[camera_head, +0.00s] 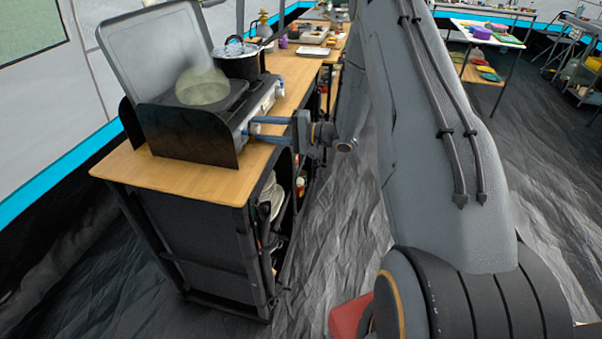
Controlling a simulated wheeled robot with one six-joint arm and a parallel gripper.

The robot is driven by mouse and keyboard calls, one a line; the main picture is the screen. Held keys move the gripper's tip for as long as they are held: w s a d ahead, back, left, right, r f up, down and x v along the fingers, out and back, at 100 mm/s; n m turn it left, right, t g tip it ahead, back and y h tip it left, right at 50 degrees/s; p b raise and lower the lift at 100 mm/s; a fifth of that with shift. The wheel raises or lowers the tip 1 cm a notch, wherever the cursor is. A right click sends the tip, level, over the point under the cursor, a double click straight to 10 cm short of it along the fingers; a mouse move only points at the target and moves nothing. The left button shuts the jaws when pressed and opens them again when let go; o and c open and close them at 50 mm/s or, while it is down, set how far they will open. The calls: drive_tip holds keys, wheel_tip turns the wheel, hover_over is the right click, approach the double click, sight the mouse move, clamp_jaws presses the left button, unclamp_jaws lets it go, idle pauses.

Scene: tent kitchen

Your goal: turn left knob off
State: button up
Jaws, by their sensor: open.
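The camping stove (238,117) stands on a wooden counter, with its front face turned to the right. My gripper (251,128) is at the near end of this front face, its two bluish fingers apart and pointing at the panel. The left knob appears to be between or just behind the fingertips and is mostly hidden. I cannot tell whether the fingers touch it or how it is turned. Another knob (279,89) shows small at the far end of the panel. A pale, see-through greenish round shape (202,87) is over the near burner.
A dark pot (239,67) stands on the far burner. The raised lid (150,45) and black side guard (188,136) enclose the stove. The wooden counter (165,176) has bare room at its near end. Shelves below hold plates (270,198). Crinkled dark floor is open beside it.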

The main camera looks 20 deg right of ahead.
drive_tip(key=n+b, duration=0.2)
drive_tip(key=n, duration=0.2)
drive_tip(key=shift+n, duration=0.4)
drive_tip(key=n+b, duration=0.3)
drive_tip(key=n, duration=0.2)
drive_tip(key=shift+t, duration=0.3)
drive_tip(key=n+b, duration=0.5)
drive_tip(key=shift+a, duration=0.1)
drive_tip(key=n+b, duration=0.4)
drive_tip(key=b, duration=0.1)
drive_tip(key=shift+s+f+t+b, duration=0.1)
drive_tip(key=shift+t+b, duration=0.2)
drive_tip(key=s+d+r+m+h+p, duration=0.3)
drive_tip(key=d+m+h+p, duration=0.3)
drive_tip(key=h, duration=0.4)
drive_tip(key=s+a+r+m+g+h+p, duration=0.1)
drive_tip(key=s+g+p, duration=0.4)
drive_tip(key=s, duration=1)
drive_tip(key=s+a+r+m+g+h+p, duration=0.2)
drive_tip(key=s+p, duration=0.4)
drive_tip(key=s, duration=0.9)
drive_tip(key=a+m+g+h, duration=0.1)
drive_tip(key=a+m+g, duration=0.1)
drive_tip(key=shift+s+a+r+g+p, duration=0.15)
drive_tip(key=shift+s+a+g+p, duration=0.05)
drive_tip(key=shift+g+p, duration=0.2)
